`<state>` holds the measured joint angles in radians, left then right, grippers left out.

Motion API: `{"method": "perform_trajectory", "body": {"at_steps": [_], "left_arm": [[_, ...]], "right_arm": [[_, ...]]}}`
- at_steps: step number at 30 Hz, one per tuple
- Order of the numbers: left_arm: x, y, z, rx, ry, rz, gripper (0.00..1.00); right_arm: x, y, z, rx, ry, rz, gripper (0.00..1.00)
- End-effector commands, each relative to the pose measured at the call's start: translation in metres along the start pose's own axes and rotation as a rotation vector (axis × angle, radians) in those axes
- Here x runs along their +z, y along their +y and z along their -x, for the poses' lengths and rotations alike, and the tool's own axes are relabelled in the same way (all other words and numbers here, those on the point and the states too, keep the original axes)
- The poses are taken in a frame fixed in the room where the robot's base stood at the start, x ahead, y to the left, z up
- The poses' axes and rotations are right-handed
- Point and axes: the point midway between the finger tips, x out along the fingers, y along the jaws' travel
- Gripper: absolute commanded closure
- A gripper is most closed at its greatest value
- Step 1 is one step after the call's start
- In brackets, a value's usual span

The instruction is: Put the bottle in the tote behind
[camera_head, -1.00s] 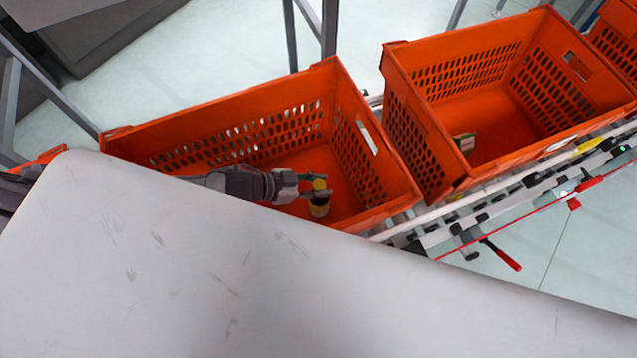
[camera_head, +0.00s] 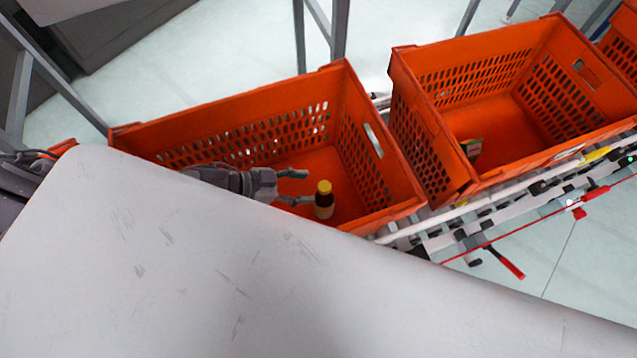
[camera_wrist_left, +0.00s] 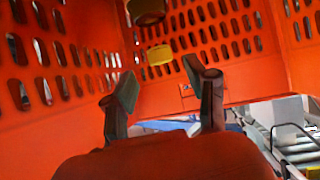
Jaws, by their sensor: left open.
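The bottle (camera_head: 324,205), dark with a yellow cap and a pale lower part, stands upright inside the left orange tote (camera_head: 225,122), towards its right end. The tabletop edge may hide its base. My left gripper (camera_head: 302,187) reaches into this tote from the left. It is open and empty, its fingertips just left of the bottle and seemingly apart from it. In the left wrist view the open fingers (camera_wrist_left: 165,85) point at the tote's perforated wall (camera_wrist_left: 215,35). A dark piece at the top edge and a yellow piece above the fingers seem to belong to the bottle.
A second orange tote (camera_head: 398,105) to the right holds a small dark and green item (camera_head: 471,148). A conveyor-like rail (camera_head: 500,205) with red-handled parts runs along the totes' front.

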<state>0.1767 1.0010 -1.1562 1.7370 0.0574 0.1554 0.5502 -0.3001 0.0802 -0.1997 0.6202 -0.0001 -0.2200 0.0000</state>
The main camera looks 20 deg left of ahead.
Motion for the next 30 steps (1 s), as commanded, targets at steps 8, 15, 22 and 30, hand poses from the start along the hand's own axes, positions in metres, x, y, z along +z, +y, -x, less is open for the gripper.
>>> {"method": "perform_trajectory", "body": {"at_steps": [8,15,22,30], "left_arm": [[0.001,0.0,0.048,0.0,0.0,0.001,0.43],[0.0,0.0,0.057,0.0,0.001,0.0,0.43],[0.0,0.0,0.057,0.0,0.001,0.0,0.43],[-0.004,0.0,0.059,0.0,0.001,0.0,0.43]], "right_arm": [[0.0,0.0,0.0,0.0,0.0,0.0,0.6],[0.0,0.0,0.0,0.0,0.0,0.0,0.6],[0.0,0.0,0.0,0.0,0.0,0.0,0.6],[0.0,0.0,0.005,0.0,0.0,0.001,0.6]]}}
